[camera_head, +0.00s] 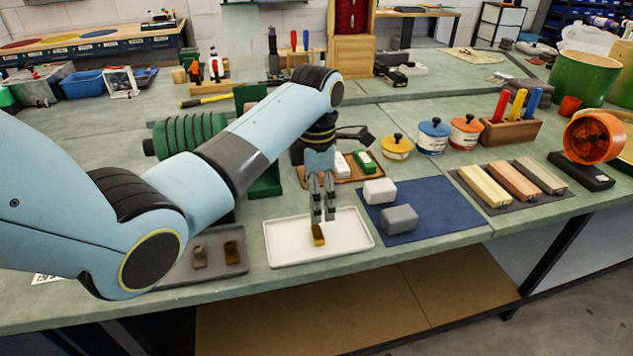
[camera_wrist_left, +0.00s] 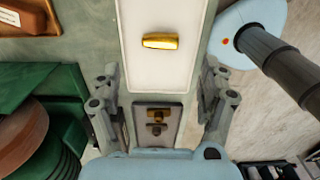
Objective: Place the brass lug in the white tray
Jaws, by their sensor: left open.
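The brass lug (camera_head: 318,236) lies inside the white tray (camera_head: 282,254), near its middle. In the left wrist view the lug (camera_wrist_left: 160,42) rests across the tray's white floor (camera_wrist_left: 140,72). My left gripper (camera_head: 322,214) points down over the tray, just above the lug. In the left wrist view its fingers (camera_wrist_left: 160,98) stand wide apart with nothing between them, and the lug is clear of both. My right gripper is in neither view.
A grey tray (camera_head: 238,268) with two darker lugs sits left of the white tray. A blue mat (camera_head: 440,212) with a white block (camera_head: 379,191) and a grey block (camera_head: 399,219) lies to the right. A green ribbed roller (camera_head: 188,131) stands behind my arm.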

